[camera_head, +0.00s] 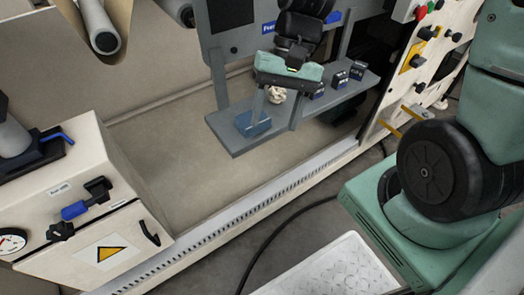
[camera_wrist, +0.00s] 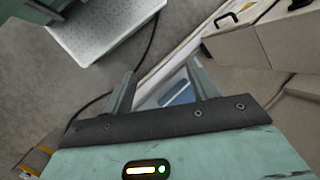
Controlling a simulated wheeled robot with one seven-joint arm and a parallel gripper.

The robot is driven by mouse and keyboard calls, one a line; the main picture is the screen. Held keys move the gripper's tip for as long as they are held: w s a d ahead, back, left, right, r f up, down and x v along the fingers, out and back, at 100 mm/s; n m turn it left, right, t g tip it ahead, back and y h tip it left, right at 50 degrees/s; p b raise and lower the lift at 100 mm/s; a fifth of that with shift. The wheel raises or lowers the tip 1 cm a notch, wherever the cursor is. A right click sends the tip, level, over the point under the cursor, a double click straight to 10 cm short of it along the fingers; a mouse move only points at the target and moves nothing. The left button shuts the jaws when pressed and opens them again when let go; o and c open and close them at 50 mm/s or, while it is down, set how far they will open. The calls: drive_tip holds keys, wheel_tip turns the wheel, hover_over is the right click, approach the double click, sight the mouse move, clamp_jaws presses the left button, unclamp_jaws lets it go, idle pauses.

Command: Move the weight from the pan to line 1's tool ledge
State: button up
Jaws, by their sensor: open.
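My gripper (camera_head: 278,107) is open, with its fingers pointing down over a grey ledge (camera_head: 228,137) on the machine in the head view. A blue block-like piece (camera_head: 255,124) sits on the ledge's left end, close to the left fingertip; contact cannot be told. In the wrist view blue also shows (camera_wrist: 178,95) between and beyond the fingers (camera_wrist: 160,92). A pale crumpled-looking item (camera_head: 277,95) shows behind the fingers, partly hidden. Nothing is clearly held. I cannot tell for certain which thing is the weight or the pan, nor read the line's number.
Several small dark labelled blocks (camera_head: 340,78) stand along the ledge to the right of my gripper. A cream cabinet (camera_head: 95,200) with a gauge stands at left. A button panel (camera_head: 420,50) is at right. A light tread plate (camera_head: 335,270) lies at the bottom, near a dark cable.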

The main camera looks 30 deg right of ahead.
drive_tip(key=s+a+r+n+t+h, duration=0.2)
drive_tip(key=s+a+n, duration=0.6)
drive_tip(key=n, duration=0.4)
drive_tip(key=shift+s+a+r+t+h, duration=0.3)
drive_tip(key=shift+s+r+h, duration=0.35)
drive_tip(key=shift+h, duration=0.25)
wheel_tip(320, 180, up, 28)
drive_tip(key=p, duration=2.7)
drive_tip(key=shift+f+p, duration=0.25)
drive_tip(key=shift+p, duration=0.1)
